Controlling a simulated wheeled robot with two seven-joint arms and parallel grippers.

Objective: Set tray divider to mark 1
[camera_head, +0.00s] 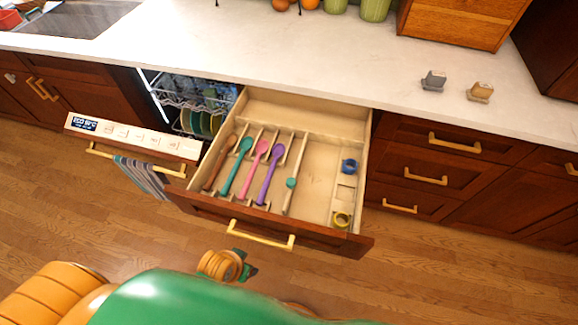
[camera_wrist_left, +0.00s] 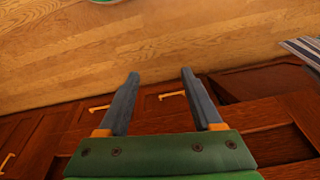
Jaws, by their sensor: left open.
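The open drawer holds a pale wooden tray (camera_head: 318,165). A thin divider with a teal knob (camera_head: 291,183) stands in it, right of the purple spoon (camera_head: 270,175). Mark numbers are too small to read. Left of the divider lie a pink spoon (camera_head: 255,168), a teal spoon (camera_head: 237,166) and a brown wooden spoon (camera_head: 219,163). My left gripper (camera_wrist_left: 160,73) is open and empty in the left wrist view, with floor and dark cabinet fronts behind it, away from the divider. My right gripper is not in view.
A blue roll (camera_head: 349,166) and a yellow roll (camera_head: 341,220) lie in the tray's right section. The drawer front with its brass handle (camera_head: 260,236) projects over the floor. The dishwasher door (camera_head: 132,137) is open at left. The countertop (camera_head: 300,60) is mostly clear.

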